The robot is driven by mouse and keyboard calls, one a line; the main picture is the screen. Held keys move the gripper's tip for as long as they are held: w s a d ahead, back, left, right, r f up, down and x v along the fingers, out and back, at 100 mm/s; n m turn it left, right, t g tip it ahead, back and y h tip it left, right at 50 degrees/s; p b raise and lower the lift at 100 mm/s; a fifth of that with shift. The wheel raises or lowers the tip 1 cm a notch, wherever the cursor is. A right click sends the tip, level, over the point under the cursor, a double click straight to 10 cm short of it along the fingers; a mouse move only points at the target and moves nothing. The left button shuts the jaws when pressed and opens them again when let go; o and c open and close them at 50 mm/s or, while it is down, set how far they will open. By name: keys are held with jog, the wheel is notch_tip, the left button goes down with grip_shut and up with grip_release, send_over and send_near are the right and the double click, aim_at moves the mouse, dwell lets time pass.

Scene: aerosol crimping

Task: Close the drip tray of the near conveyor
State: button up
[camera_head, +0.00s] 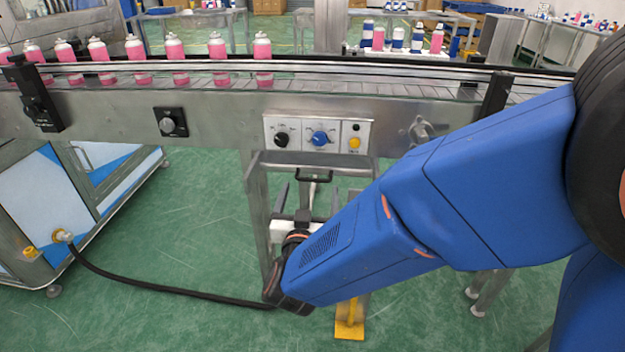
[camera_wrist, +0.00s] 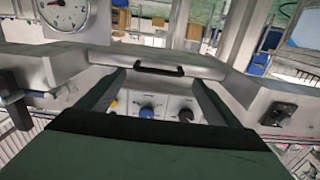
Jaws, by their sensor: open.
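The drip tray (camera_head: 268,160) is a grey metal drawer under the control panel of the near conveyor (camera_head: 215,115). It seems to stick out towards me, though how far is hard to tell. Its black handle (camera_head: 314,176) is on the front. In the wrist view, the tray front (camera_wrist: 205,66) and handle (camera_wrist: 160,70) are at the upper middle. My gripper (camera_head: 297,188) is just below and in front of the handle, fingers apart and empty. In the wrist view, the handle lies between the fingertips of my gripper (camera_wrist: 158,80). I cannot tell whether they touch anything.
The control panel (camera_head: 340,135) has a black knob, a blue knob and a yellow button. Several pink cans (camera_head: 217,58) stand on the belt. A black hose (camera_head: 165,292) crosses the floor from a cabinet (camera_head: 50,205) at left. A yellow pedal (camera_head: 349,325) sits below.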

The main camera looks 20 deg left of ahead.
aim_at(313, 179)
jog(key=shift+x, duration=3.1)
